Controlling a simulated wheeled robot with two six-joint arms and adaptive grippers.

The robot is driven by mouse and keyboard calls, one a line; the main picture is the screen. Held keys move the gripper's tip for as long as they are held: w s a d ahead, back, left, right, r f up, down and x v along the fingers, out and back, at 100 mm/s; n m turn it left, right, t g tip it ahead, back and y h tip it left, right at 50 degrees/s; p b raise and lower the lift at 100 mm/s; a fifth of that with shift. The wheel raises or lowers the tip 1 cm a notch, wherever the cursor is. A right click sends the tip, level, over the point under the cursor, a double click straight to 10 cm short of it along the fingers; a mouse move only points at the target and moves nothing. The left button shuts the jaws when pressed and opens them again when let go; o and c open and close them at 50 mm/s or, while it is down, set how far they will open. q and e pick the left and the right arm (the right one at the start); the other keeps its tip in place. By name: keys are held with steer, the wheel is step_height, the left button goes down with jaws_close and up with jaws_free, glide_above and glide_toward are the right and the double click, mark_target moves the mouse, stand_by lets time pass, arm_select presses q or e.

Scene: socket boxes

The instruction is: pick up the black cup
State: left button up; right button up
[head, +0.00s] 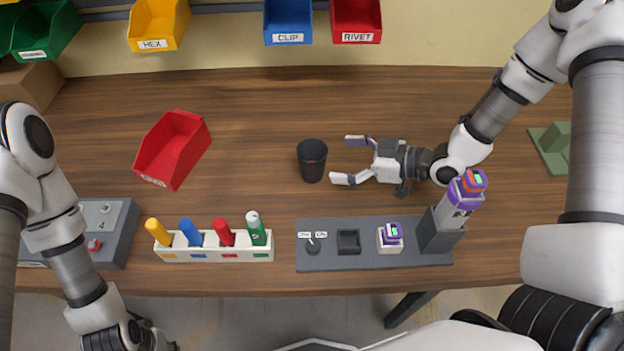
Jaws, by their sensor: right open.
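The black cup (312,161) stands upright on the wooden table, a little right of the middle in the head view. My right gripper (343,160) comes in from the right with its two fingers spread and pointing left at the cup. The fingertips are just to the right of the cup, with a small gap between, and nothing is held. My left arm shows at the lower left, but its gripper fingers are not visible.
A red bin (172,150) sits left of the cup. In front are a marker rack (213,255) with several markers and a grey panel (375,262) with a purple-topped device (467,186). A grey control box (118,232) lies at left. Table behind the cup is clear.

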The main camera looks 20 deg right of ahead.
mark_target(301, 156)
steer(key=p+x, duration=0.1)
steer(key=x, duration=0.7)
steer(key=shift+d+r, duration=0.1)
steer(key=c, duration=1.1)
